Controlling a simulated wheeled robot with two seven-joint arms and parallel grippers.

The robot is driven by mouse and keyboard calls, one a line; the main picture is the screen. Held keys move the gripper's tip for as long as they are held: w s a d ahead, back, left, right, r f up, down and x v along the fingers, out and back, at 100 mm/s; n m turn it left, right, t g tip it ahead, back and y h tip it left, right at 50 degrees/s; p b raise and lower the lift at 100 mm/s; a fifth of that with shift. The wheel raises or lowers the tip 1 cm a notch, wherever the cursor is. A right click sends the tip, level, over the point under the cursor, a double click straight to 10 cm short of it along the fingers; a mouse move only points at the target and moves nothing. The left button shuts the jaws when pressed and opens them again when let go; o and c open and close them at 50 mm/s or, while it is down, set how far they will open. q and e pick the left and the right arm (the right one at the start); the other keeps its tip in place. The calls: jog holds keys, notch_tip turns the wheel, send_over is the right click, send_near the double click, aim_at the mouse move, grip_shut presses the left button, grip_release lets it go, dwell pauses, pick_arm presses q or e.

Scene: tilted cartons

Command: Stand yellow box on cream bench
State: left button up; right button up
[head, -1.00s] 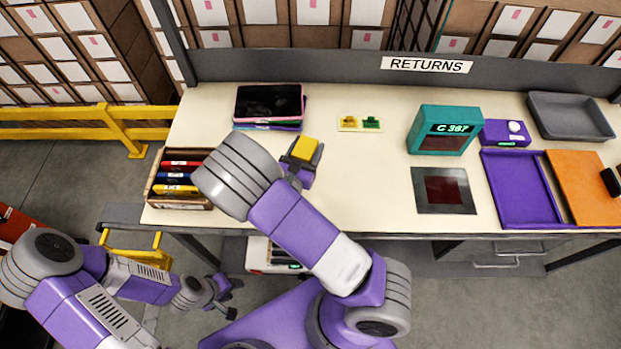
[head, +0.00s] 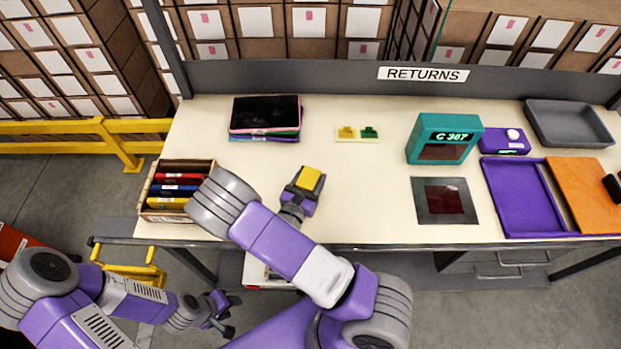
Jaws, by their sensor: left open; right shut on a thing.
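The yellow box (head: 309,180) is a small block held in my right gripper (head: 303,190), which is shut on it above the front middle of the cream bench (head: 363,200). I cannot tell whether the box touches the bench top. My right arm crosses in front of the bench from the lower right. My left gripper (head: 219,312) is open and empty, low in front of the bench and away from it.
A wooden crate (head: 150,204) with coloured files stands left of the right gripper. Tablets (head: 265,114) lie behind it. A teal display (head: 444,138), dark plate (head: 444,202), purple tray (head: 517,232) and grey tray (head: 570,124) occupy the right. Bench around the yellow box is clear.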

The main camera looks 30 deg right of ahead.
jog(key=shift+f, duration=0.2)
jog(key=o, duration=1.1)
jog(key=shift+o, duration=0.2)
jog(key=shift+r, duration=0.2)
jog(key=shift+s+a, duration=0.1)
jog(key=shift+a, duration=0.15)
jog(key=v, duration=1.1)
jog(key=shift+s+a+p, duration=0.2)
jog(key=shift+p, duration=0.15)
